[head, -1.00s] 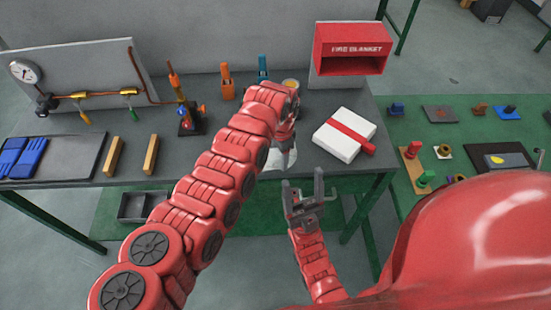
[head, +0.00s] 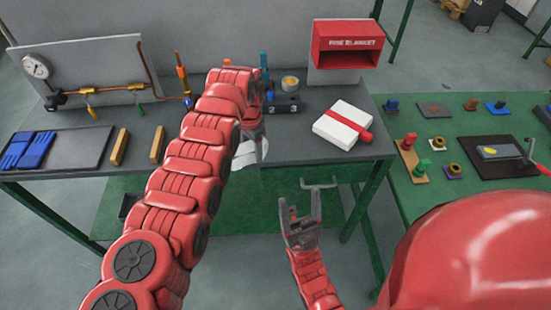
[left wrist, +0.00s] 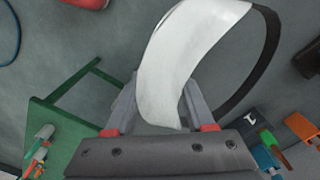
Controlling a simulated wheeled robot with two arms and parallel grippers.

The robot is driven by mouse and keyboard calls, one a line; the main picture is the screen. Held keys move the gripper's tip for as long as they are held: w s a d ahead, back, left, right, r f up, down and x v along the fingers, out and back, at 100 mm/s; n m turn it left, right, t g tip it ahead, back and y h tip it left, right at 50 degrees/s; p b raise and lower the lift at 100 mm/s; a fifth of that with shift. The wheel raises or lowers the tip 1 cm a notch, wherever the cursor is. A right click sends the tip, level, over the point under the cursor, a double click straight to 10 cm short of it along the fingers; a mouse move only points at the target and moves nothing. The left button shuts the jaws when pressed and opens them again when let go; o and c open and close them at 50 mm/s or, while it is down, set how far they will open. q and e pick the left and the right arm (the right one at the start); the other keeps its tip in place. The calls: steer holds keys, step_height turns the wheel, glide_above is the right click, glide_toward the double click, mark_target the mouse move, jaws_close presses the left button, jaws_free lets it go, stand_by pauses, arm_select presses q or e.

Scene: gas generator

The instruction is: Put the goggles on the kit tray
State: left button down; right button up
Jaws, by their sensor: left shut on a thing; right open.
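The goggles (head: 250,154) have a pale, clear lens, and a black strap shows in the left wrist view, where the lens (left wrist: 182,60) is pinched between my finger pads. My left gripper (head: 252,128) is shut on them above the front edge of the bench; my arm partly hides it in the head view. The kit tray is the dark flat tray (head: 82,150) at the bench's left end, with blue gloves (head: 28,150) on its left part. Its right part is bare. The goggles are well to the right of it. My right gripper (head: 299,205) is open and empty.
Two yellow bars (head: 121,147) stand on the bench between the tray and my left arm. A gauge and pipe panel (head: 95,72) is behind them. A white box with a red band (head: 335,128) and a red fire blanket case (head: 347,45) are at the right.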

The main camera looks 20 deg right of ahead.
mark_target(241, 146)
arm_select(q)
steer(key=shift+w+a+r+n, duration=0.25)
steer(key=shift+w+a+r, duration=0.1)
steer(key=shift+a, duration=0.2)
steer(key=shift+w+a+r+n, duration=0.25)
steer(key=shift+w+a, duration=0.1)
steer(key=shift+a, duration=0.2)
steer(key=shift+w+a, duration=0.3)
steer(key=shift+a, duration=0.05)
steer(key=shift+w+a+r, duration=0.1)
steer(key=shift+a, duration=0.3)
